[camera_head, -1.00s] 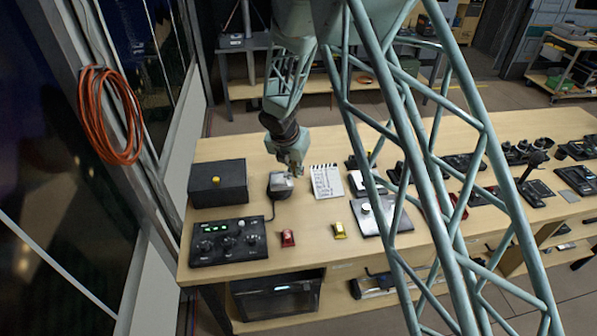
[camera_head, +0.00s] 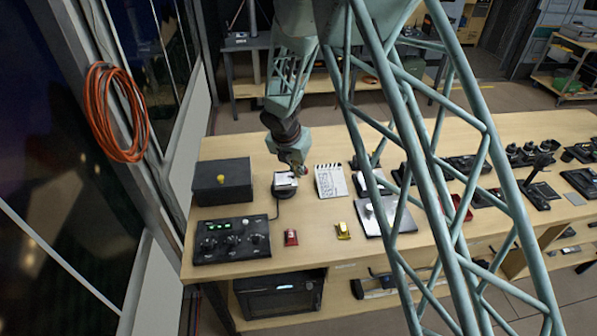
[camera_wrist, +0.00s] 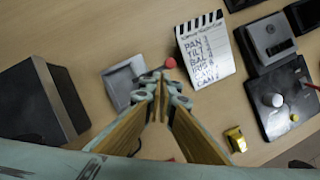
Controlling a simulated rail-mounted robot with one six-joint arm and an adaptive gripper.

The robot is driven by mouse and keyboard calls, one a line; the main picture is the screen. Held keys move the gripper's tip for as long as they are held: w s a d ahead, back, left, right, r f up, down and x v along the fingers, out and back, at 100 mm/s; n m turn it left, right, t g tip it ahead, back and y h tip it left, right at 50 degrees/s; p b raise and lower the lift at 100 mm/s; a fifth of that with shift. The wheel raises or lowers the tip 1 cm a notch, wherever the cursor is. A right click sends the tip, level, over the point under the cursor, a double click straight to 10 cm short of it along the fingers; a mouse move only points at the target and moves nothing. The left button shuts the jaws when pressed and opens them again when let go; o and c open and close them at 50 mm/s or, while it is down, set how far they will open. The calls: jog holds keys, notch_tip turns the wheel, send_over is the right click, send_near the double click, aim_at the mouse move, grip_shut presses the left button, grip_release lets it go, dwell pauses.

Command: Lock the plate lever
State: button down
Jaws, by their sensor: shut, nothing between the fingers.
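A small device with a light grey square plate (camera_head: 286,180) on a dark base sits on the wooden table, left of the clapperboard. The plate also shows in the wrist view (camera_wrist: 123,82). A red ball knob (camera_wrist: 170,63), which looks like the end of its lever, stands at its right side; the lever's arm is mostly hidden behind my fingers. My gripper (camera_head: 298,170) is at the plate's far right edge, fingers pointing down. In the wrist view my gripper (camera_wrist: 160,88) is shut and empty, its tips close to the plate and just below the knob. I cannot tell whether they touch.
A black box (camera_head: 221,183) and a control panel (camera_head: 231,239) stand to the left. The clapperboard (camera_head: 330,181) lies close on the right. A red item (camera_head: 291,237) and a yellow item (camera_head: 343,230) lie in front. A cable runs from the device's front.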

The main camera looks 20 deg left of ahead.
jog(key=s+r+b, duration=0.1)
jog(key=s+r, duration=0.6)
jog(key=r, duration=0.2)
jog(key=shift+r, duration=0.25)
dwell(0.4)
dwell(0.5)
